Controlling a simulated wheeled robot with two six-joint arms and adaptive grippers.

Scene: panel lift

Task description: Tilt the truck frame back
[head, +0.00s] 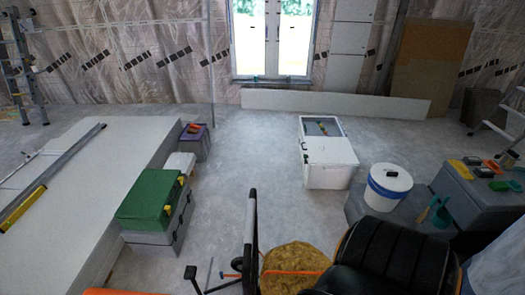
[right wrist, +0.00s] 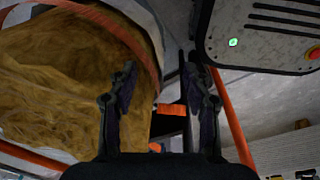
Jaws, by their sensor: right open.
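The truck frame shows as orange tubing (right wrist: 228,118) in the right wrist view, with a bar on each side of my right gripper (right wrist: 163,72). The gripper's fingers are apart, and a short orange piece (right wrist: 171,108) shows between them; I cannot tell whether they touch it. A brown fibrous roll (right wrist: 60,80) lies at the left, close to the tubing. In the head view, an orange bar (head: 292,272) crosses the brown roll (head: 295,258) at the bottom. The right gripper is hidden there. My left gripper is not visible.
A black and grey upright post (head: 250,235) stands left of the roll. A green box (head: 148,198) and a white panel stack (head: 75,185) are at left. A white cabinet (head: 330,165) and a white bucket (head: 388,187) are at right. The middle floor is clear.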

